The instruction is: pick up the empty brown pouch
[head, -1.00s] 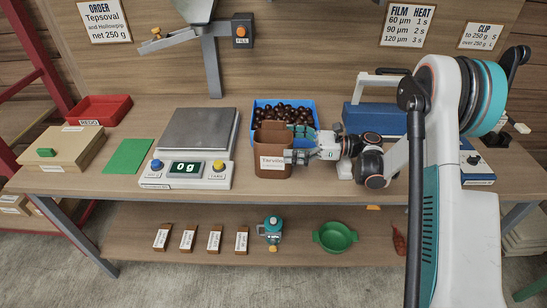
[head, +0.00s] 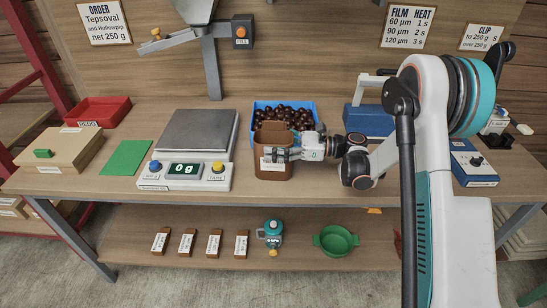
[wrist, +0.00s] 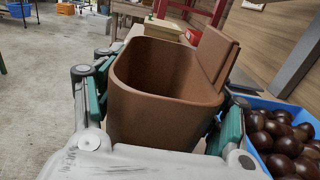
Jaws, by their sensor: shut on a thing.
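The brown pouch (head: 274,137) stands upright near the table's front edge, just right of the scale. Its top is open, and the wrist view shows its inside (wrist: 160,68) empty. A white label on its front is partly covered by a finger. My gripper (head: 277,154) reaches in from the right and is shut on the pouch, with one finger along its front. In the wrist view a finger lies on either side of the pouch. Whether its base touches the table is hard to tell.
A blue bin of chestnuts (head: 310,112) sits right behind the pouch. The scale (head: 184,176), reading 0 g, stands to the left. A blue sealer (head: 368,120) stands behind my arm. A green mat (head: 125,158) and red tray (head: 104,108) lie farther left.

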